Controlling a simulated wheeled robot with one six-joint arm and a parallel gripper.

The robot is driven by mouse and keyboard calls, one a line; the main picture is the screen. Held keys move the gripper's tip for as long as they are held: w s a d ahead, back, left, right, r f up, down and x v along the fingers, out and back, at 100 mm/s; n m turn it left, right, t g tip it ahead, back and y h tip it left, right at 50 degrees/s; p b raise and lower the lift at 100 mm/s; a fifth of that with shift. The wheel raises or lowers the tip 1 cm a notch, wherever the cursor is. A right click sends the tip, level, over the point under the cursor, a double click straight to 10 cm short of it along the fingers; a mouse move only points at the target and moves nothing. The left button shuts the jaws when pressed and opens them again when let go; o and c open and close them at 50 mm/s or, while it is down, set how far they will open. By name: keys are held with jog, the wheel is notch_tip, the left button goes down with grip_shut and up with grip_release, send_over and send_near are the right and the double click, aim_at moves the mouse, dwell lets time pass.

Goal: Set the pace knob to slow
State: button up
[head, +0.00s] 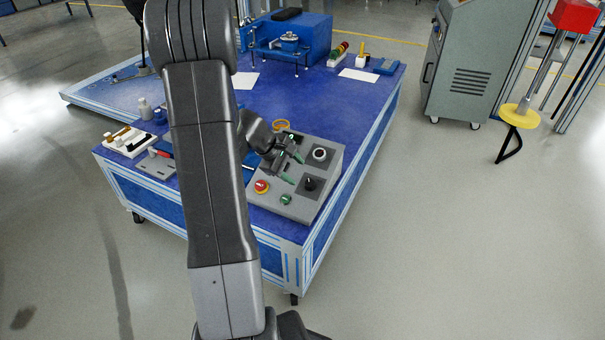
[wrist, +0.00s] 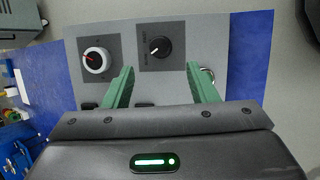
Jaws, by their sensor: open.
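A grey control box (head: 334,165) stands on the near right corner of the blue table. It carries a black knob (head: 310,184) on a dark plate, and a white-ringed knob (head: 320,154) on another. In the wrist view the black knob (wrist: 160,46) has a white pointer aimed lower left; the white-ringed knob (wrist: 96,60) has a red mark at its left. My gripper (head: 295,169) is open above the box. In the wrist view its green fingers (wrist: 160,68) are apart, with the black knob beyond the gap.
A red stop button (head: 261,186) and a green button (head: 285,199) sit on the box's near left side. White trays (head: 128,140) and a grey plate with a red-handled tool lie at left. Open floor lies right.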

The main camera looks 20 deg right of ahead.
aim_at(309, 183)
jog(key=p+v, duration=0.1)
jog(key=v, duration=0.5)
jog(key=shift+d+f, duration=0.1)
jog(key=b+x, duration=0.4)
jog(key=x, duration=0.9)
jog(key=shift+s+d+f, duration=0.1)
jog(key=shift+d+f, duration=0.1)
jog(key=shift+f, duration=0.15)
